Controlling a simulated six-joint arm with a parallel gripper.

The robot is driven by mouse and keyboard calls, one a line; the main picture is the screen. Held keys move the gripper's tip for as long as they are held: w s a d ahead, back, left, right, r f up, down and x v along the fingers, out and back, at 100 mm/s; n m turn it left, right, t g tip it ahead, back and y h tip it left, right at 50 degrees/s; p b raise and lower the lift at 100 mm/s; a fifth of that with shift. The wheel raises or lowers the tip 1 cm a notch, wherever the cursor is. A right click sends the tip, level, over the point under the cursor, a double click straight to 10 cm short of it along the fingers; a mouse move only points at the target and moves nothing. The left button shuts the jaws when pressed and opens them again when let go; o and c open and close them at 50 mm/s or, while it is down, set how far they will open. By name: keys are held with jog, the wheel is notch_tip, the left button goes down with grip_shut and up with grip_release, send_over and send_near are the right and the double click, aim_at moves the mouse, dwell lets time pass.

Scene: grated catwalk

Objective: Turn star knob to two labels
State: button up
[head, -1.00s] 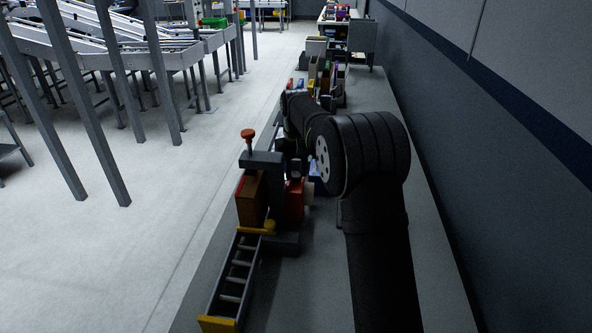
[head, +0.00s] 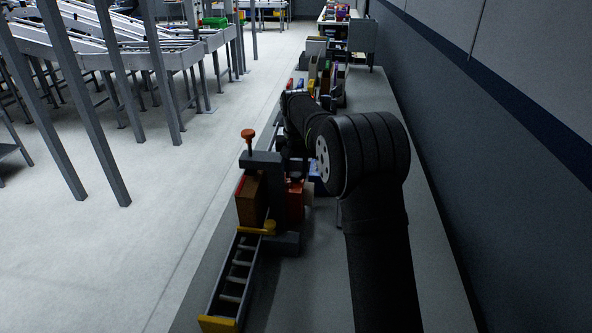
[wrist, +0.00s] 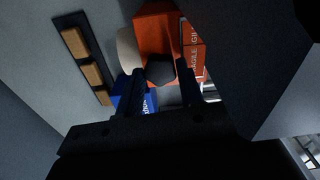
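A dark, many-sided knob (wrist: 160,68) sits in front of an orange-red box (wrist: 150,32) in the wrist view; I take it for the star knob. My gripper (wrist: 160,78) has its two dark fingers apart, one on each side of the knob, with no clear grip on it. Whether a finger touches it is too dark to tell. White lettering shows on the red face (wrist: 193,50) at the right. In the head view the red box (head: 294,205) is beside a dark upright fixture (head: 262,163), and my arm hides most of the gripper.
An orange-topped post (head: 248,134) rises from the fixture. A small roller chute (head: 232,282) with yellow ends lies in front. A blue lettered box (wrist: 125,98) is near the left finger. Several boxes stand farther along the bench. A wall (head: 480,140) runs along the right.

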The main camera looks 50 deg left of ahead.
aim_at(296, 174)
jog(key=o, duration=0.3)
jog(key=shift+o, duration=0.2)
jog(key=shift+r, duration=0.1)
notch_tip(296, 174, up, 17)
dwell(0.8)
notch_tip(296, 174, down, 17)
jog(key=shift+f, duration=0.1)
dwell(0.5)
